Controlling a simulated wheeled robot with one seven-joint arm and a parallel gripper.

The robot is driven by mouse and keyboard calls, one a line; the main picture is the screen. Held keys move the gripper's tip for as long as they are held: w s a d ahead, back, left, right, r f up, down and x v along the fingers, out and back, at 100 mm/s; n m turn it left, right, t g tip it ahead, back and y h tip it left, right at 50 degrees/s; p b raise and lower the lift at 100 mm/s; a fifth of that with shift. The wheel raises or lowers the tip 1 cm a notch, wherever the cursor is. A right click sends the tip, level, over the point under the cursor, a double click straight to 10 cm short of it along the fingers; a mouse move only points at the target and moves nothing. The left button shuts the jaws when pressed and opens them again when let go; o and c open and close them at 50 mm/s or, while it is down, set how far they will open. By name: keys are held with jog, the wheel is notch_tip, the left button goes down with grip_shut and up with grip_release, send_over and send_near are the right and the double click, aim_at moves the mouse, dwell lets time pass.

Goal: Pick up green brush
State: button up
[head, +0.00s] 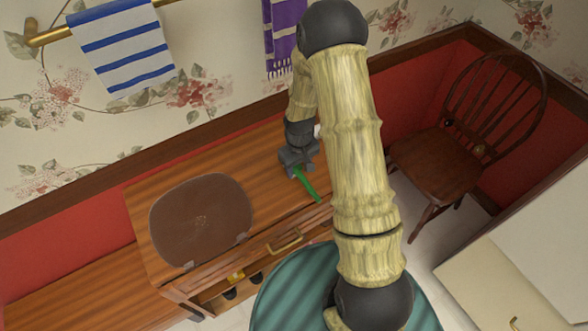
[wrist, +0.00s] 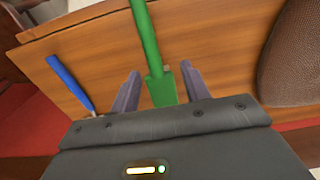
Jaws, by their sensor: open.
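The green brush (head: 306,184) lies on the wooden cabinet top, near its right part. In the head view, my gripper (head: 297,168) is right over one end of it and hides that end. In the wrist view, the green brush (wrist: 151,50) runs from the top edge down between my two fingers. My gripper (wrist: 158,88) is open, with a finger on each side of the brush and gaps beside it. I cannot tell how far above the wood the fingertips are.
A blue-handled item (wrist: 70,82) lies left of my gripper in the wrist view. A brown rounded pad (head: 200,220) covers the cabinet top's left part. A dark wooden chair (head: 440,160) stands to the right. Towels (head: 122,45) hang on the wall behind.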

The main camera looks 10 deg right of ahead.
aim_at(301, 174)
jog(key=shift+w+d+f+p, duration=0.15)
jog(key=shift+f+p, duration=0.15)
jog(key=shift+f, duration=0.55)
jog(key=shift+s+d+f+p, duration=0.1)
jog(key=shift+f+p, duration=0.2)
jog(key=shift+f, duration=0.6)
jog(key=shift+w+d+f+p, duration=0.15)
jog(key=shift+f+p, duration=0.15)
jog(key=shift+f, duration=0.55)
jog(key=shift+s, duration=0.1)
grip_shut()
jog(key=shift+r, duration=0.1)
notch_tip(301, 174, up, 10)
jog(key=shift+f+b, duration=0.1)
jog(key=shift+b, duration=0.85)
